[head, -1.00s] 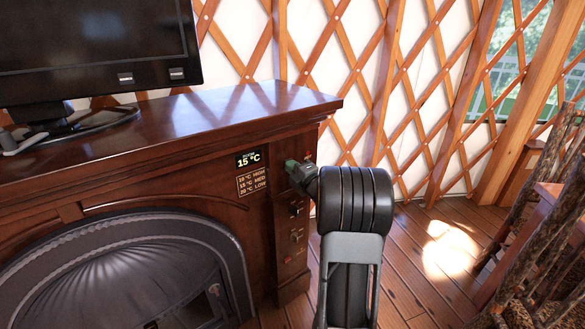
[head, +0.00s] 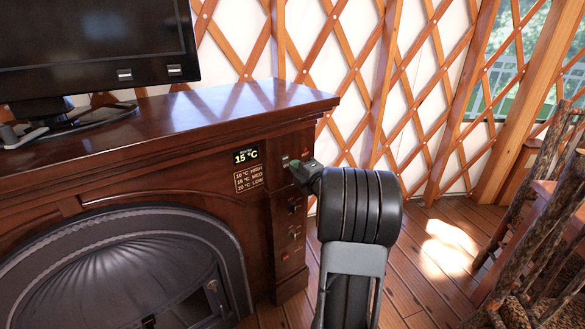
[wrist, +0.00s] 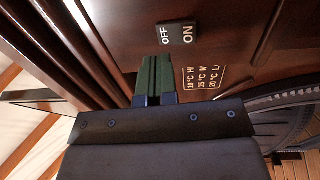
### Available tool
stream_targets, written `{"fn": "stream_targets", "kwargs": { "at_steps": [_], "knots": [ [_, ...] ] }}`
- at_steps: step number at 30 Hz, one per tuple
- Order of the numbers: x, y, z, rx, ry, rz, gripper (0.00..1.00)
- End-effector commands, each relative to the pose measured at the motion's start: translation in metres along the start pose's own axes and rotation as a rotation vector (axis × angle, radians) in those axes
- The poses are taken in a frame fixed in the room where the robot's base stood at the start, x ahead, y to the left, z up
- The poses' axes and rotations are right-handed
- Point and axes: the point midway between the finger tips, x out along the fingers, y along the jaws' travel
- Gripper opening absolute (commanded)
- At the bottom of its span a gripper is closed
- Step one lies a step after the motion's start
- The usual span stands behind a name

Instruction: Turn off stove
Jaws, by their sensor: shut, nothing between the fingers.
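The stove (head: 110,215) is a dark wooden fireplace with a black arched metal front, filling the left of the head view. Several small switches run down its right post; the top one (head: 285,161) is beside my fingertips. In the wrist view a black rocker switch (wrist: 177,35) marked OFF and ON is on the wooden face, just beyond my fingers. My gripper (head: 301,168) is shut and empty, its green fingers together (wrist: 151,75) and pointing at the post near the switch. The frames do not clearly show contact or which side of the rocker is pressed.
A display (head: 246,156) reads 15 °C above a temperature label (head: 248,179). A black screen (head: 95,45) stands on the mantel (head: 200,110). A rough log chair (head: 545,225) stands at the right. Wooden floor (head: 425,235) is open between it and the stove.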

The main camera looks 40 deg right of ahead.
Motion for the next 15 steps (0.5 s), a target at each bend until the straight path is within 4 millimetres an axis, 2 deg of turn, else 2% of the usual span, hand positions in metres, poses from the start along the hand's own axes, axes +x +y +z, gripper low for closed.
{"fn": "stream_targets", "kwargs": {
  "at_steps": [1, 6, 15],
  "knots": [
    [-0.012, 0.004, 0.002, -0.001, -0.005, 0.0, 0.0],
    [-0.046, 0.01, 0.0, 0.001, -0.003, 0.0, 0.0],
    [-0.086, 0.017, 0.0, 0.0, -0.001, 0.0, 0.0]
  ]
}}
